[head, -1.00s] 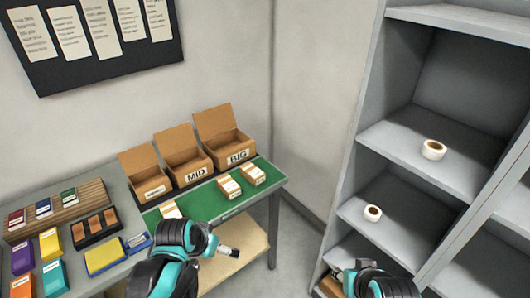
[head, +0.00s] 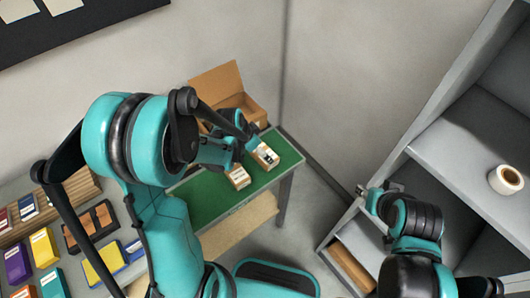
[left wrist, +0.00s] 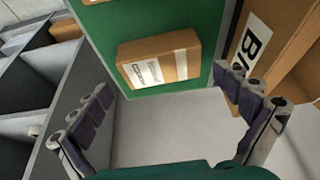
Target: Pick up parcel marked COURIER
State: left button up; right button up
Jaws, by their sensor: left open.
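Two small brown parcels lie on the green mat: a nearer one (head: 238,176) and a farther one (head: 265,158), partly covered by my left gripper (head: 254,146). In the left wrist view a brown parcel (left wrist: 155,62) with a white label and a pale tape strip lies on the mat. The label's print is too small to read, so I cannot tell whether it says COURIER. My left gripper (left wrist: 168,90) is open, its fingers on either side below this parcel, with nothing between them. My right gripper (head: 372,195) is by the shelf; its jaws are unclear.
The open box marked BIG (left wrist: 258,50) stands right of the parcel in the left wrist view. The green mat (head: 212,202) covers the table's right end. Ink boxes (head: 43,248) sit at left. A grey shelf (head: 455,150) with a tape roll (head: 506,180) stands at right.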

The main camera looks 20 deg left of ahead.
pick_arm(q)
jog(key=b+x, duration=0.1)
jog(key=x, duration=0.3)
jog(key=shift+w+f, duration=0.1)
jog(key=shift+w, duration=0.15)
jog(key=shift+w+d+f+b, duration=0.1)
jog(key=shift+d+f+b, duration=0.15)
jog(key=shift+f, duration=0.2)
jog(key=c, duration=1)
jog(key=shift+r, duration=0.15)
